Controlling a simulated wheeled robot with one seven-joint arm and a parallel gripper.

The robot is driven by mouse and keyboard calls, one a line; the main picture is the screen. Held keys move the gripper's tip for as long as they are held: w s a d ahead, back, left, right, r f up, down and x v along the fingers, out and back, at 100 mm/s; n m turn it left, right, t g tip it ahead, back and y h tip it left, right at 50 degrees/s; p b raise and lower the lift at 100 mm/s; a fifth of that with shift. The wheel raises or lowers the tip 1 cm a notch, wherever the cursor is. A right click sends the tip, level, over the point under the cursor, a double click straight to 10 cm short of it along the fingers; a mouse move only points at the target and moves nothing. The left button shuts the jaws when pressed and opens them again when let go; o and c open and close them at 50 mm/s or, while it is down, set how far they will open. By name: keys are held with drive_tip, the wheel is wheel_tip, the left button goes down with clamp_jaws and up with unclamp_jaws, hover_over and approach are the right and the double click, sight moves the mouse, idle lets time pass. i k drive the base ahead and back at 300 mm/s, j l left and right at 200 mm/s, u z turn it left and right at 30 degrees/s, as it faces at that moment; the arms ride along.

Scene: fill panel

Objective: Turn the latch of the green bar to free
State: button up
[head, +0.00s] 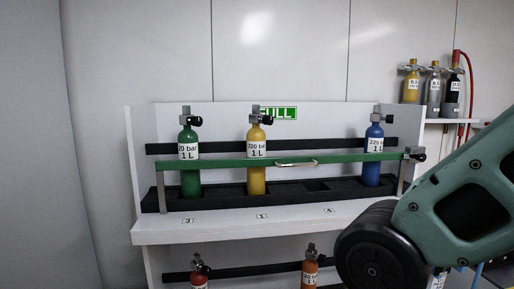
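The green bar (225,163) runs level across the upper shelf, in front of a green cylinder (190,180), a yellow cylinder (257,180) and a blue cylinder (374,173). A pale handle (297,164) is fixed near its middle. The latch (415,156) is at the bar's right end, a grey block with a dark knob, by the right post. The latch is too small to tell how it is turned. My gripper is not in view; only my green and black arm links show at the lower right, below and right of the latch.
The white rack (250,226) has a black bottle tray (314,190) with empty places. A red cylinder (199,277) and an orange cylinder (310,270) stand lower down. Small bottles, including a yellow one (411,88), stand on a side shelf (444,121) at upper right.

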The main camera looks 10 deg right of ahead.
sight(420, 156)
drive_tip(key=l+u, duration=0.1)
drive_tip(key=l, duration=0.55)
drive_tip(key=l+u, duration=0.1)
drive_tip(key=l, duration=0.55)
drive_tip(key=l+u, duration=0.1)
drive_tip(key=l, duration=0.5)
drive_tip(key=k+l+u, duration=0.1)
drive_tip(key=l, duration=0.55)
drive_tip(key=k+l+u, duration=0.1)
drive_tip(key=l, duration=0.55)
drive_tip(key=i+l, duration=0.1)
drive_tip(key=l, duration=0.25)
drive_tip(key=i+l+u, duration=0.1)
drive_tip(key=l, duration=0.3)
